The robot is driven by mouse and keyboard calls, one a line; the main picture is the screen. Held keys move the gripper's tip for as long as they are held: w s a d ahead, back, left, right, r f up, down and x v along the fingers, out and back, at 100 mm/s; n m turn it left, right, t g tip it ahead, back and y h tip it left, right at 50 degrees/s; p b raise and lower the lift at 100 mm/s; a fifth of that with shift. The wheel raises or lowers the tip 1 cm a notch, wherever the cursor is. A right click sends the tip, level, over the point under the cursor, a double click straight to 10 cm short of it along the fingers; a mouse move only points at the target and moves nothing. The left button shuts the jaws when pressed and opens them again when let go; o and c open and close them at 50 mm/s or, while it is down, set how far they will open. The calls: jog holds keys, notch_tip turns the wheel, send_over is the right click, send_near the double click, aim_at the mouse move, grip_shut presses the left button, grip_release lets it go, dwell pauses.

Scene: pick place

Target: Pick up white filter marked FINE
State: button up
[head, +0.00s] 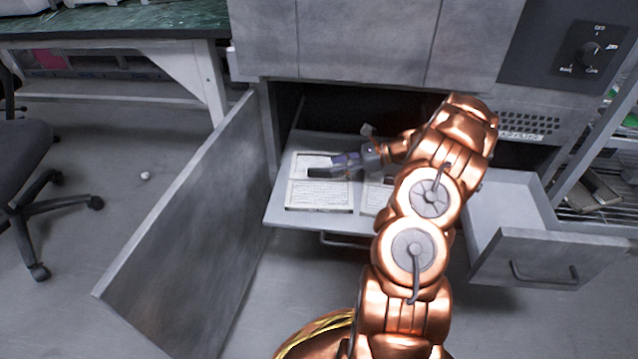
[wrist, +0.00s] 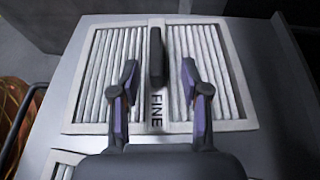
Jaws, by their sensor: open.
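The white filter marked FINE (wrist: 98,75) lies flat on a grey shelf in the wrist view. It has a pale frame, pleats, a middle strip with the word FINE and a dark upright handle (wrist: 156,58). My gripper (wrist: 160,75) is open above it, its two fingers on either side of the handle and apart from it. In the head view my gripper (head: 330,168) is over the filter (head: 304,160) at the back left of the pull-out shelf, and hides part of it.
Another pale filter (head: 320,196) lies in front on the shelf (head: 275,208), and part of a further one (head: 374,198) shows beside my arm. An open cabinet door (head: 185,230) stands to the left. An open drawer (head: 545,255) is to the right.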

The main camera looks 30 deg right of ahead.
aim_at(307, 175)
jog(key=b+x, duration=0.1)
jog(key=x, duration=0.1)
jog(key=b+x, duration=0.2)
jog(key=x, duration=0.1)
jog(key=shift+s+a+f, duration=0.1)
jog(key=shift+a+f, duration=0.15)
jog(key=shift+a, duration=0.05)
jog(key=shift+w+a, duration=0.25)
jog(key=shift+a, duration=0.1)
jog(key=shift+c, duration=0.3)
grip_shut()
